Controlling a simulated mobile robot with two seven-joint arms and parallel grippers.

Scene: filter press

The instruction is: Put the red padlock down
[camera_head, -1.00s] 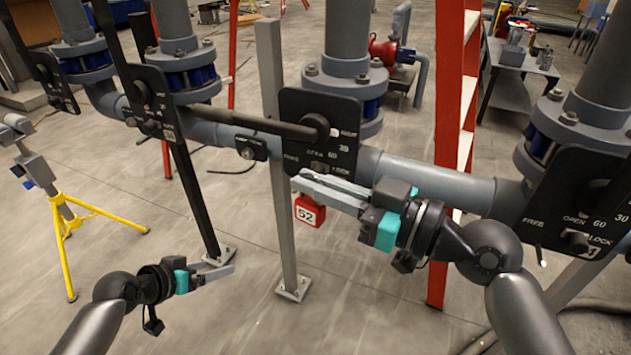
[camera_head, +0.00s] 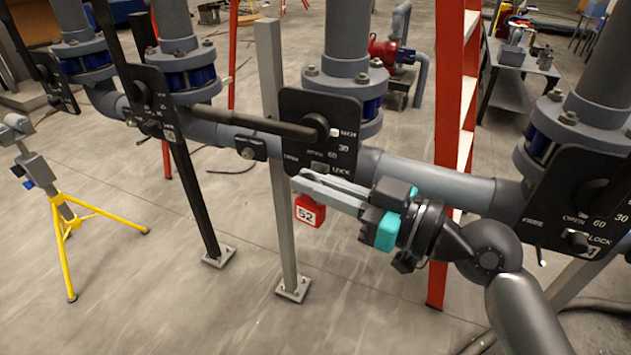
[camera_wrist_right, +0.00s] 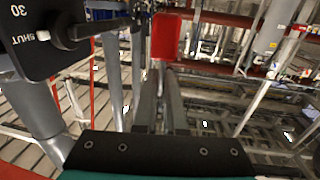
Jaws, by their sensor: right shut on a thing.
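The red padlock (camera_head: 309,211), marked 52, hangs below the fingertips of my right gripper (camera_head: 300,182) in the head view. My right gripper is shut on it, in front of the grey pipe and just below the middle valve's black plate (camera_head: 318,133). In the right wrist view the red padlock (camera_wrist_right: 166,37) shows beyond the fingers (camera_wrist_right: 160,85). Its shackle is mostly hidden by the fingertips. My left gripper is not in the head view.
A black valve handle (camera_head: 262,125) extends left from the middle plate. A grey post (camera_head: 280,190) stands just left of the padlock, and a red ladder (camera_head: 455,130) behind the right arm. A yellow tripod stand (camera_head: 68,220) is at left. The floor in front is clear.

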